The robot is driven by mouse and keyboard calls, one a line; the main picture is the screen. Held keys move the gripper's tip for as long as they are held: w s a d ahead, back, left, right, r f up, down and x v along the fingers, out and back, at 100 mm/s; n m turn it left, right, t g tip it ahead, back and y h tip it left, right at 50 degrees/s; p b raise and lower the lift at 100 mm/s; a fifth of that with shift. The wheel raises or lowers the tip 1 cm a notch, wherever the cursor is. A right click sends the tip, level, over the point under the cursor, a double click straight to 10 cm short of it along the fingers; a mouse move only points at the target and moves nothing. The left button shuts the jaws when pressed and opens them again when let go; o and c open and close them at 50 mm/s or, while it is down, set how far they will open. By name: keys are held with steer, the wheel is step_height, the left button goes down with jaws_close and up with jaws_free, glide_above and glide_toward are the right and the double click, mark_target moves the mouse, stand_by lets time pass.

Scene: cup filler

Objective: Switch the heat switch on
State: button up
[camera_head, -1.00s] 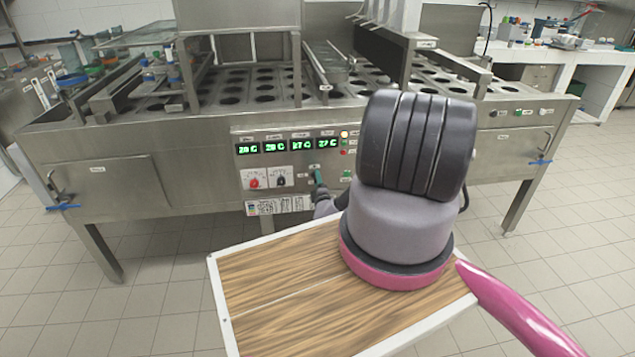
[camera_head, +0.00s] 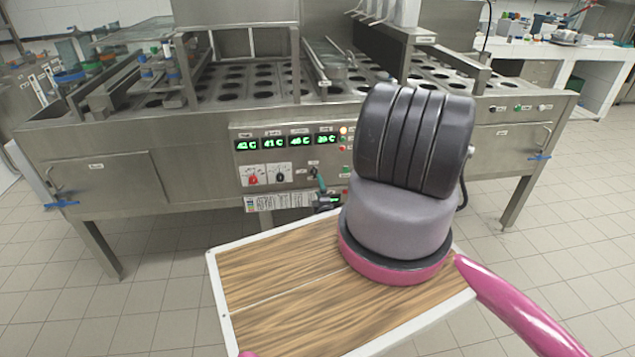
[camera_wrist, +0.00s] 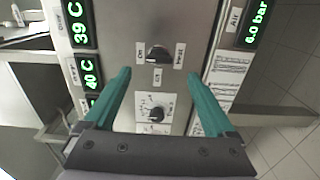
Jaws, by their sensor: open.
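The heat switch (camera_wrist: 158,53) is a small dark knob on the steel panel in the wrist view, with labels reading On, Off and heat around it. Its exact pointing direction is hard to make out. My gripper (camera_wrist: 158,76) is open, with one green finger on each side of the view and the knob between and beyond the tips. No contact with the knob shows. In the head view one green finger of my gripper (camera_head: 319,181) shows against the panel, beside my arm, which hides the rest.
A dial (camera_wrist: 156,114) sits beside the switch, between my fingers. Green temperature displays (camera_head: 287,143) and a red knob (camera_head: 253,178) are on the same panel. The pressure display (camera_wrist: 257,22) reads 6.0 bar. The floor (camera_head: 165,235) before the machine is clear.

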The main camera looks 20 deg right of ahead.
steer(key=shift+v, duration=1.6)
